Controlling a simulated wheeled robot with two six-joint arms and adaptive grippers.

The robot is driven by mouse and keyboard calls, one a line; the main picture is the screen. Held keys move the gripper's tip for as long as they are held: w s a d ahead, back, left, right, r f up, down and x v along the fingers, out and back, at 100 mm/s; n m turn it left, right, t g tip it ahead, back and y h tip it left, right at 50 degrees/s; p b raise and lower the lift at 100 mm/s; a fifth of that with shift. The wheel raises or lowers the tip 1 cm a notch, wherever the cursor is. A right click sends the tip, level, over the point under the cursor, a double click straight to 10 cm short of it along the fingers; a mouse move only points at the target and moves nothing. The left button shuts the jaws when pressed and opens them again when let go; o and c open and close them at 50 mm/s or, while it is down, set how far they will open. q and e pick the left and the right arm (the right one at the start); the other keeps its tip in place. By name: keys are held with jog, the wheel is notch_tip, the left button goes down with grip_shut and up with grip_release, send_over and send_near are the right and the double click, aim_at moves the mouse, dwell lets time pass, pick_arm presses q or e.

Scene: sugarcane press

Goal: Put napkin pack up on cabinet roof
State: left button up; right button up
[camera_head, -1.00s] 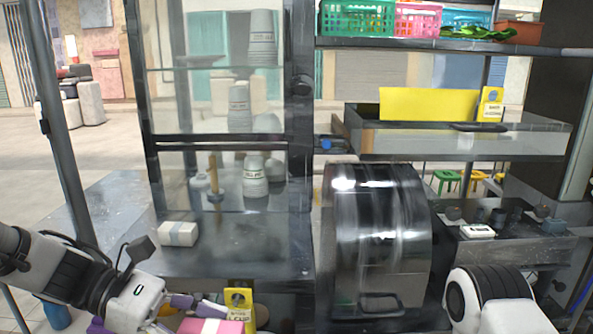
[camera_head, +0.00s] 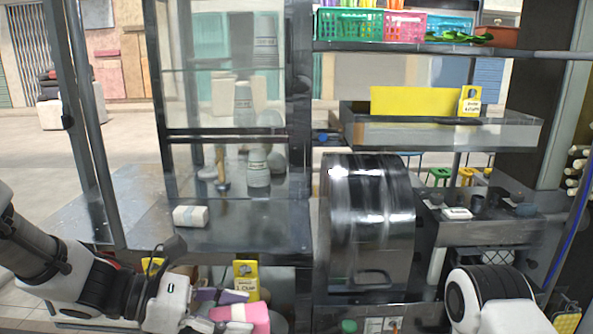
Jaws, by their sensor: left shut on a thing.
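My left gripper (camera_head: 213,310) is low at the bottom of the view, its purple fingers shut on a pink pack (camera_head: 249,317), which looks like the napkin pack. The pack is in front of the counter's front edge and below its top. The glass cabinet (camera_head: 165,100) stands on the counter, above and beyond the gripper. The cabinet's roof is cut off by the top of the picture. My right gripper is out of view; only part of my right arm shows at the lower right.
A small white box (camera_head: 190,216) lies on the metal counter (camera_head: 225,238) in front of the cabinet. A dark shiny drum-shaped machine (camera_head: 367,225) stands to the right. A shelf with coloured baskets (camera_head: 371,25) is at the upper right. A dark post (camera_head: 85,130) stands at the left.

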aim_at(247, 305)
pick_arm(q)
jog(key=w+f+n+t, duration=0.1)
jog(key=w, duration=0.1)
jog(key=w+f+n+t+y, duration=0.1)
jog(key=w+f+n+t, duration=0.1)
jog(key=w+f+n+t+y+p, duration=0.1)
jog(key=w+t, duration=0.1)
jog(key=shift+d+f+n, duration=0.2)
jog(key=shift+d+n, duration=0.2)
jog(key=w+a+f+n+t+y+p, duration=0.1)
jog(key=a+f+n+t+y, duration=0.4)
jog(key=a+f+n+y, duration=0.5)
notch_tip(247, 305, down, 3)
jog(key=shift+w+a+f+n+t+y, duration=0.1)
jog(key=shift+w+a+n+t+y, duration=0.2)
jog(key=shift+w+a+y, duration=0.3)
